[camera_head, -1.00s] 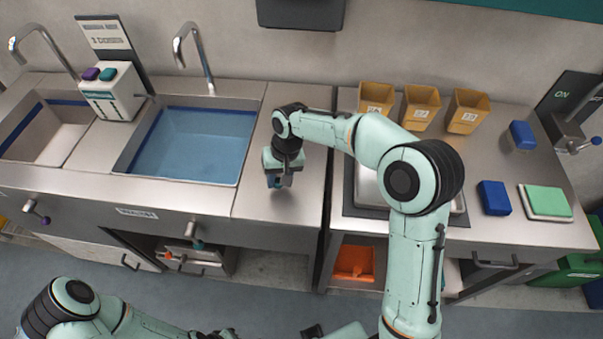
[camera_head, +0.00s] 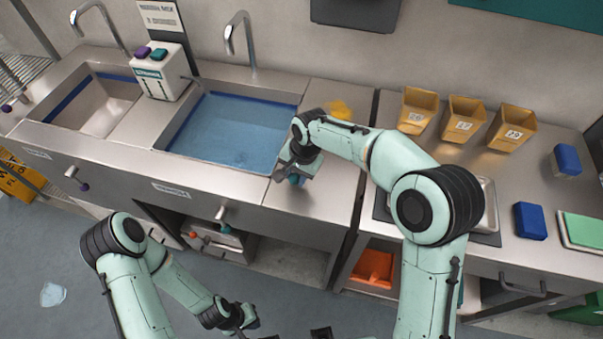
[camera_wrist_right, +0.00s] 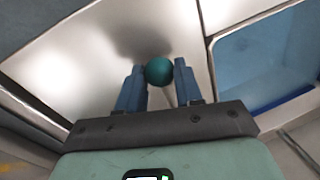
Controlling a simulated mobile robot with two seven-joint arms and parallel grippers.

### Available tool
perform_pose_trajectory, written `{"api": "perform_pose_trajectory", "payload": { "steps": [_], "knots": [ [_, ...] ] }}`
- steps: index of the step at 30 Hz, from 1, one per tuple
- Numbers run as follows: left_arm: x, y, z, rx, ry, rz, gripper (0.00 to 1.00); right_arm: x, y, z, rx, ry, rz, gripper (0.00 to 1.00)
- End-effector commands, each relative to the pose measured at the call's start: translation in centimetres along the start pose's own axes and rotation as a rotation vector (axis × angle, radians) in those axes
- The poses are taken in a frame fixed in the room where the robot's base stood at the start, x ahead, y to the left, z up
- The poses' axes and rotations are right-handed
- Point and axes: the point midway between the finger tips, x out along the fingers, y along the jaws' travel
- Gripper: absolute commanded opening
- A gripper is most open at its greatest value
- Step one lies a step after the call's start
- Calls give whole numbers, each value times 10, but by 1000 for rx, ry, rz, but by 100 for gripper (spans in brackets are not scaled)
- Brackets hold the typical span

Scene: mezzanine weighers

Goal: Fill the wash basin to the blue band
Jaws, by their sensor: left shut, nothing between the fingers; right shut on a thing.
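The wash basin (camera_head: 172,131) stands mid-counter, holding blue water (camera_head: 225,135) whose surface lies at about the lower edge of the dark blue band (camera_head: 255,98) on the back wall. I see no stream under its curved tap (camera_head: 228,45). My right gripper (camera_head: 293,178) is over the steel counter just right of the basin. In the right wrist view, its fingers (camera_wrist_right: 159,80) are shut on a teal ball knob (camera_wrist_right: 159,70); what it is fixed to is unclear. My left gripper (camera_head: 240,318) is shut and empty, low in front of the counter.
A dispenser (camera_head: 158,77) with purple and teal tops stands left of the basin. Yellow bins (camera_head: 462,120) and blue blocks (camera_head: 530,221) are right. A light puddle-like patch (camera_head: 52,294) lies on the floor.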

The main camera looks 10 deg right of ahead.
Motion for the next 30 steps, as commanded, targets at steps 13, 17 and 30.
{"api": "perform_pose_trajectory", "payload": {
  "steps": [13,17,30],
  "knots": [
    [0,0,0,0,0,0,0,-1,-3,0,6,2,-6,51],
    [0,0,0,0,0,0,0,0,-2,0,5,1,-4,60],
    [-2,1,-1,1,2,1,0,-30,-2,0,5,3,-6,60]
  ]
}}
